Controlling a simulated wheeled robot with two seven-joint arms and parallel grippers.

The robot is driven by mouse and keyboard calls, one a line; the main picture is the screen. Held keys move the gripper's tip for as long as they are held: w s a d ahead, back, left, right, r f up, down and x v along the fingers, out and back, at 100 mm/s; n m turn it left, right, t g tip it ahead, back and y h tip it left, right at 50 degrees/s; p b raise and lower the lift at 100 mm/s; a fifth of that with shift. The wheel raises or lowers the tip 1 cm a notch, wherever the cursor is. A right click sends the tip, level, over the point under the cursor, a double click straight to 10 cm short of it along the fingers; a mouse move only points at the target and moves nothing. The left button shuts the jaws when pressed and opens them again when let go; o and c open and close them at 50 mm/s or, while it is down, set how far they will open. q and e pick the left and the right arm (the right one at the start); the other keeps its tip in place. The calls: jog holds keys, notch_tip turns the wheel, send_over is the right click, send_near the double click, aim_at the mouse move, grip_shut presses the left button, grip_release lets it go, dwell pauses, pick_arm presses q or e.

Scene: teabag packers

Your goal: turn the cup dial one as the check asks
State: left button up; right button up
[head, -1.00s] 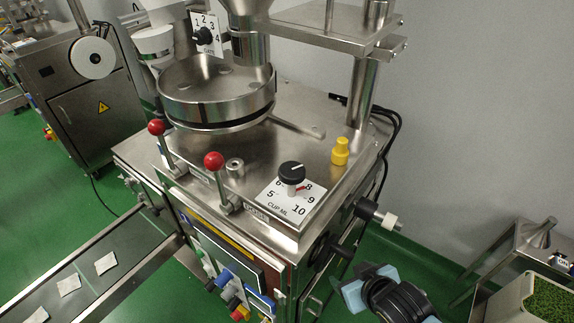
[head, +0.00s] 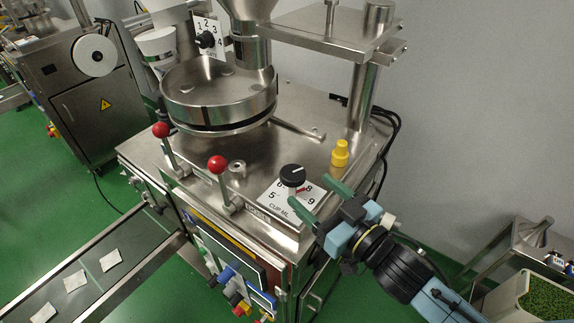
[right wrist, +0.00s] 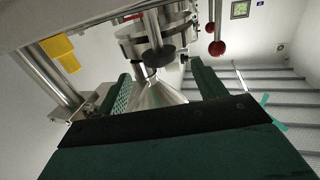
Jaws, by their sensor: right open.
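The cup dial (head: 292,175) is a black knob with a white line on top, standing over a white plate (head: 277,208) marked CUP ML. The plate shows 5, 8 and 9; a small red mark shows by the 8, and other numbers are partly hidden. My right gripper (head: 318,197) is open, its green fingers just right of and in front of the dial, apart from it. In the right wrist view what looks like the black knob (right wrist: 155,58) appears beyond and between the open fingers. My left gripper is out of view.
Two red-knobbed levers (head: 218,164) stand left of the dial, and a yellow cap (head: 340,153) behind it to the right. A round metal pan (head: 218,95) and a 1-to-4 dial (head: 206,40) are at the back. A conveyor (head: 95,275) carries packets at lower left.

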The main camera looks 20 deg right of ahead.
aim_at(284, 167)
jog(key=p+x, duration=0.1)
jog(key=x, duration=0.8)
jog(key=c, duration=1)
jog(key=shift+o, duration=0.2)
